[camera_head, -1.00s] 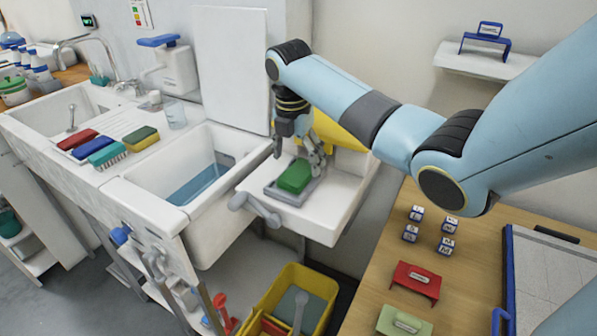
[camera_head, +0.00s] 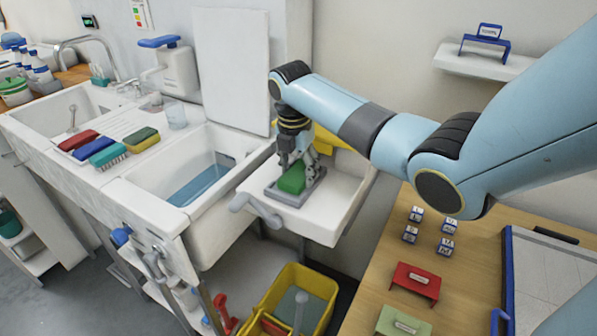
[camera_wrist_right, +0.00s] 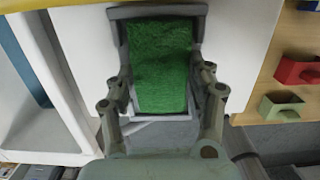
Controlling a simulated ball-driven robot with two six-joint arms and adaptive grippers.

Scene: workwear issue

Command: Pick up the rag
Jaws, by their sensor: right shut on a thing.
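The green rag (camera_head: 292,179) is a folded green block on a grey tray (camera_head: 291,199), which sits on the white drainer ledge right of the basin. My right gripper (camera_head: 300,178) is lowered over the rag, its fingers on either side of it. In the right wrist view the rag (camera_wrist_right: 160,66) fills the gap between the fingers of the gripper (camera_wrist_right: 162,98), which is shut on it. The rag still looks to be within the tray; whether it touches the tray floor I cannot tell. My left gripper does not show.
A white basin with blue water (camera_head: 202,185) is left of the tray. Brushes and a sponge (camera_head: 141,139) lie on the counter further left. A yellow bucket (camera_head: 318,281) stands below. The wooden table (camera_head: 381,262) at right holds small labelled blocks and a red holder (camera_head: 416,279).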

